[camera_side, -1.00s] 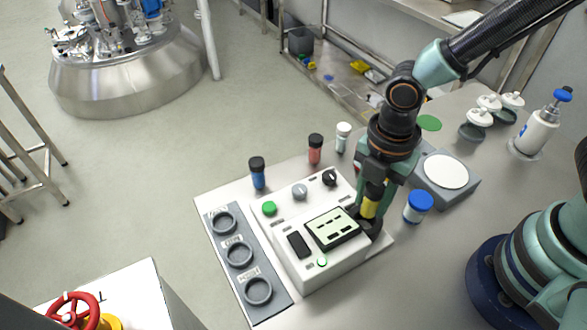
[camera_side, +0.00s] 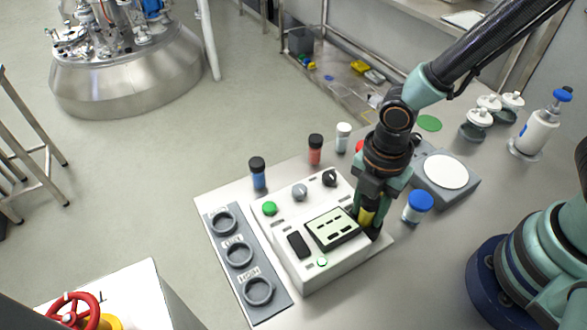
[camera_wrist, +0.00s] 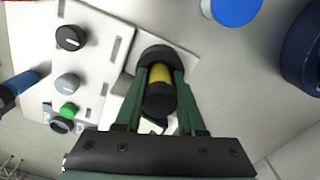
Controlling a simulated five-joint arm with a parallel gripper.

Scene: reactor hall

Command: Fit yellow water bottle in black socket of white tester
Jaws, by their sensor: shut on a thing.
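The yellow bottle (camera_side: 366,216) with a black cap is between the fingers of my gripper (camera_side: 368,222), upright at the right end of the white tester (camera_side: 335,269). In the wrist view the bottle (camera_wrist: 160,73) has its cap towards the camera, and the green fingers of my gripper (camera_wrist: 157,80) close on it from both sides. The black socket (camera_wrist: 154,52) shows as a dark round shape at the bottle's far end. The fingers partly hide the socket in the side view. I cannot tell how deep the bottle's lower end sits in it.
A blue-capped jar (camera_side: 418,206) stands close right of my gripper. A grey device with a white disc (camera_side: 446,171) is behind it. Blue (camera_side: 258,174), red (camera_side: 315,150) and white (camera_side: 342,137) bottles stand behind the tester. A grey three-ring rack (camera_side: 240,255) lies left.

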